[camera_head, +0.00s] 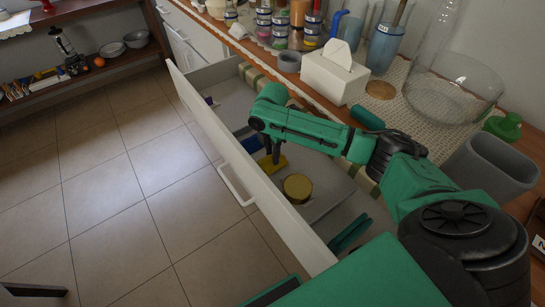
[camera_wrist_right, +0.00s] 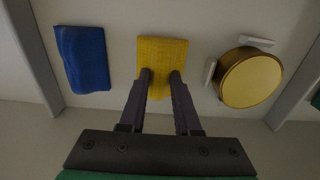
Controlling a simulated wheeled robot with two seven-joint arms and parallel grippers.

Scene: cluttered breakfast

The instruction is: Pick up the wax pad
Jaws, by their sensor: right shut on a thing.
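A flat yellow pad (camera_head: 279,163), textured like a sponge, is in the open drawer; it fits the wax pad best, though no label shows. It also shows in the right wrist view (camera_wrist_right: 162,52). My right gripper (camera_head: 271,156) reaches down into the drawer from above. In the right wrist view its two fingers (camera_wrist_right: 160,76) are closed on the near end of the yellow pad. The pad appears to be at or close to the drawer floor; I cannot tell if it is lifted. My left gripper is not in view.
A blue pad (camera_wrist_right: 83,58) lies left of the yellow pad, and a round gold tin (camera_wrist_right: 250,80) stands right of it. The drawer front (camera_head: 236,160) and walls enclose them. A tissue box (camera_head: 335,75) and glass bowl (camera_head: 452,90) stand on the counter above.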

